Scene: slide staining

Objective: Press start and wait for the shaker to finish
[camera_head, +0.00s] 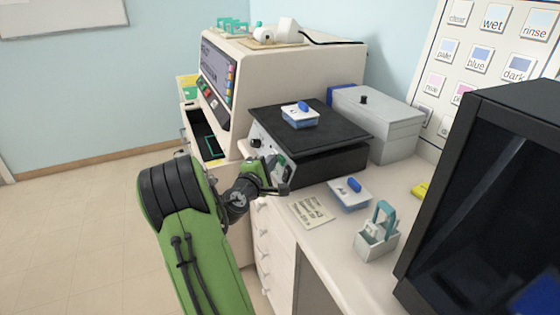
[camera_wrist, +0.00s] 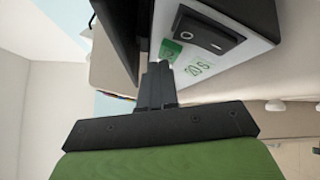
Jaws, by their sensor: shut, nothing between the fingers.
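The shaker (camera_head: 330,158) has a black platform on top and a pale front panel (camera_head: 262,146) with a knob and switches. A blue-lidded clear box (camera_head: 300,117) sits on the platform. My gripper (camera_head: 279,186) is shut and empty at the lower right of the panel. In the wrist view the shut fingertips (camera_wrist: 158,72) are beside a green-and-white marking (camera_wrist: 170,49) on the panel, and I cannot tell whether they touch it. A black rocker switch (camera_wrist: 208,33) and a green "20 s" marking (camera_wrist: 197,67) show nearby. The fingers may hide part of the panel.
A grey box (camera_head: 385,125) is behind the shaker. A large beige machine (camera_head: 290,72) is left; a dark monitor-like cabinet (camera_head: 490,190) is right.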

